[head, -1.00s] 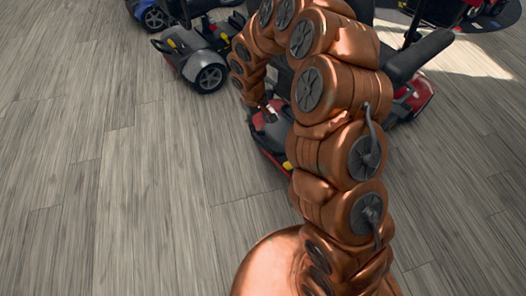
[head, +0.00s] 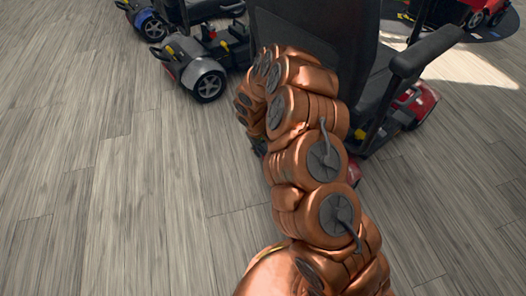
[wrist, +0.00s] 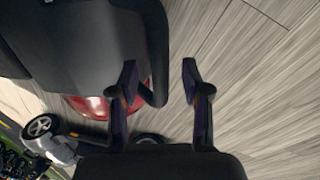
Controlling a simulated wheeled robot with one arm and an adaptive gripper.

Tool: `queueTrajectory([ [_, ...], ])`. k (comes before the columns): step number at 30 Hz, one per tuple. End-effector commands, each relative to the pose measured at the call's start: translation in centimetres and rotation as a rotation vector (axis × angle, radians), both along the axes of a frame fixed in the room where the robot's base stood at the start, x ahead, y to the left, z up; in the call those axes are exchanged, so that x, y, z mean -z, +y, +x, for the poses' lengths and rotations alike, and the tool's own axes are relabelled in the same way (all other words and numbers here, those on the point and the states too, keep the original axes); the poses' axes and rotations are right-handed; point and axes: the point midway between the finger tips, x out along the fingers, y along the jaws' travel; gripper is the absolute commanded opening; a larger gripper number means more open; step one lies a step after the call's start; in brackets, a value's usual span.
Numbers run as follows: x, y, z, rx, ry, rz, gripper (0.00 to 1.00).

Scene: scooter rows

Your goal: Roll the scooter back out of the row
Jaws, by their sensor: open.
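The nearest scooter has a black seat back (head: 345,35), a black armrest (head: 425,52) and a red body (head: 424,103). My arm hides its lower middle in the head view. In the wrist view its dark seat (wrist: 85,45) fills the upper left, with a red body part (wrist: 92,106) below. A black curved bar, seemingly an armrest (wrist: 157,45), runs down beside the seat. My gripper (wrist: 159,80) is open. The bar's lower end shows between its fingers in the picture; I cannot tell whether it is between them in depth. My gripper is hidden in the head view.
A grey scooter (head: 195,65) and a blue one (head: 150,22) stand at the upper left. A red vehicle (head: 480,12) stands on a dark round mat at the upper right. The plank floor (head: 90,190) is clear at left and right.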

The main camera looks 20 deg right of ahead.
Motion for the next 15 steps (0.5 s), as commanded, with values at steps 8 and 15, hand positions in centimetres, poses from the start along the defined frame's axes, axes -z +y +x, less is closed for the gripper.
queueTrajectory([
  [8,1.73,-0.3,0.16,-0.001,-0.002,0.001,0.47],
  [15,1.67,-0.3,0.17,-0.001,-0.002,0.001,0.39],
])
